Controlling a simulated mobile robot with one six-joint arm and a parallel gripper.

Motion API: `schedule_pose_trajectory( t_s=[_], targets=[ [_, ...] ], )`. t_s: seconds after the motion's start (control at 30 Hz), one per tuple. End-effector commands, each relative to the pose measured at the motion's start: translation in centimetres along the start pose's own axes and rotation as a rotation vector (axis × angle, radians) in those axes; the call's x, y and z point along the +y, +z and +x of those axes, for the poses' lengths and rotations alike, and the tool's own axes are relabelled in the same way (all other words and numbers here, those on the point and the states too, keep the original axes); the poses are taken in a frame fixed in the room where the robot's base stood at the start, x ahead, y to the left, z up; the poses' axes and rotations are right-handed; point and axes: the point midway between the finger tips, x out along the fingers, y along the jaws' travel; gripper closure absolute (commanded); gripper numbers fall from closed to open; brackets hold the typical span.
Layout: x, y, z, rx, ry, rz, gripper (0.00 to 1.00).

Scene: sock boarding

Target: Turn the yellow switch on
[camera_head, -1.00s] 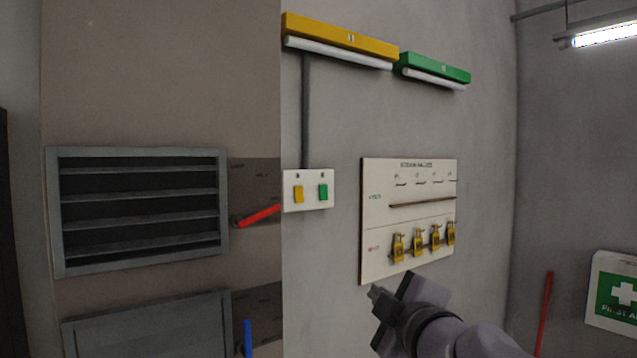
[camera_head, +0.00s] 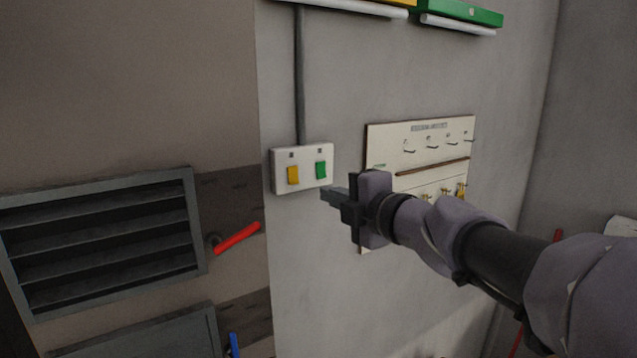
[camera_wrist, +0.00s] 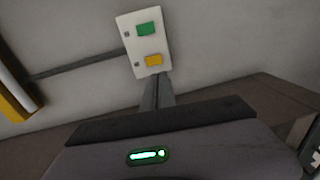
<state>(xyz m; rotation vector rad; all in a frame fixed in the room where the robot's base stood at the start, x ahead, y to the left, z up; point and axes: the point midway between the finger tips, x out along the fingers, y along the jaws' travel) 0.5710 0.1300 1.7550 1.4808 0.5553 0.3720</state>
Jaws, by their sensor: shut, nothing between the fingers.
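The yellow switch (camera_head: 293,175) is the left rocker on a white switch plate (camera_head: 275,172) on the grey wall; a green switch (camera_head: 320,169) sits to its right. In the wrist view the yellow switch (camera_wrist: 153,60) is just beyond my fingertips, with the green switch (camera_wrist: 146,29) above it. My gripper (camera_head: 328,196) is shut and empty. In the head view its tip is just below and right of the plate; I cannot tell the exact gap to the wall. The yellow lamp housing (camera_head: 400,2) is mostly cut off at the top, and its tube looks white and unlit.
A green lamp housing (camera_head: 460,12) hangs beside the yellow one. A padlock board (camera_head: 385,140) is on the wall behind my arm. A red lever (camera_head: 237,238) sticks out left of and below the plate, near a louvred vent (camera_head: 190,185). A blue handle (camera_head: 234,345) is lower.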

Motion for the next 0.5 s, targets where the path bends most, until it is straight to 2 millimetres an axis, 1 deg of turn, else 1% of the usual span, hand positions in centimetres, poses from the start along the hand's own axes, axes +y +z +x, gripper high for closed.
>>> schedule_pose_trajectory(
  t_s=[0.03,0.3,0.4,0.5],
  targets=[
    [0.1,0.0,1.1,0.002,-0.002,0.003,1.00],
    [0.1,0.0,7.0,0.001,-0.001,0.002,1.00],
    [0.2,0.0,8.8,0.000,-0.001,0.003,1.00],
    [0.2,0.0,10.0,0.000,0.000,0.002,1.00]
  ],
)
